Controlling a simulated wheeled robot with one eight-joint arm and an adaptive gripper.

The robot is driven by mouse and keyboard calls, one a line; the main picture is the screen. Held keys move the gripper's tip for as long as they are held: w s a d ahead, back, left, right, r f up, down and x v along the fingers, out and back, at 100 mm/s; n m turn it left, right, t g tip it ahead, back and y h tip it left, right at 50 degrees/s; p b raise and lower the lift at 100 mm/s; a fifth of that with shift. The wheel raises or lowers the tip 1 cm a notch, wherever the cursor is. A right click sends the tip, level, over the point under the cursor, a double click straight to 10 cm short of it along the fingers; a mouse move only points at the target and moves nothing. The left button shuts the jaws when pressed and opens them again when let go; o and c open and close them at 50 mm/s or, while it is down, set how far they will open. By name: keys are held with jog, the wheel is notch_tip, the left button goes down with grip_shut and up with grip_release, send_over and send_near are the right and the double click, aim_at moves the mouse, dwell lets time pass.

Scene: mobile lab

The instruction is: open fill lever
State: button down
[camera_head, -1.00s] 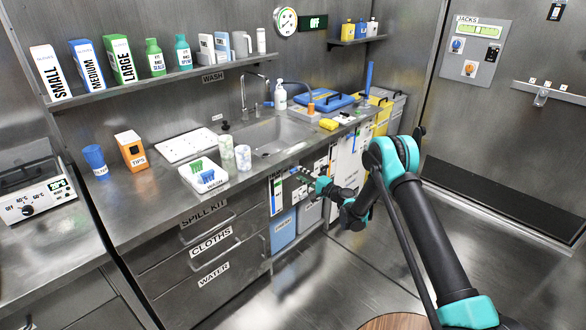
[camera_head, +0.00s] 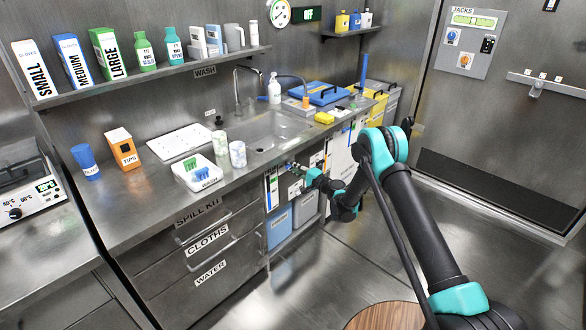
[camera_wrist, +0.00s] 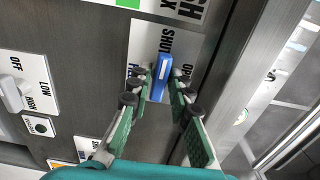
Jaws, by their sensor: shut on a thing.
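The blue fill lever (camera_wrist: 163,72) stands out from a pale plate (camera_wrist: 142,48) in the wrist view. The plate carries the words SHUT and OPEN, and a third label partly hidden by my finger. The lever points toward the SHUT word. My gripper (camera_wrist: 162,88) has its dark fingertips on both sides of the lever, shut on it near its lower end. In the head view my gripper (camera_head: 300,172) is at the cabinet front below the sink counter, and the lever is too small to make out there.
A white OFF/LOW/HIGH switch (camera_wrist: 12,90) is left of the plate. A metal edge runs along the right. The counter holds a tray (camera_head: 197,176), cups and a TIPS box (camera_head: 123,148). Drawers (camera_head: 205,240) are left of my arm; open floor (camera_head: 320,270) lies in front.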

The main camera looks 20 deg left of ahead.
jog(key=shift+m, duration=2)
jog(key=c, duration=1.5)
grip_release()
jog(key=shift+c, duration=0.2)
jog(key=v, duration=0.7)
jog(key=shift+d, duration=0.3)
jog(key=shift+s, duration=0.1)
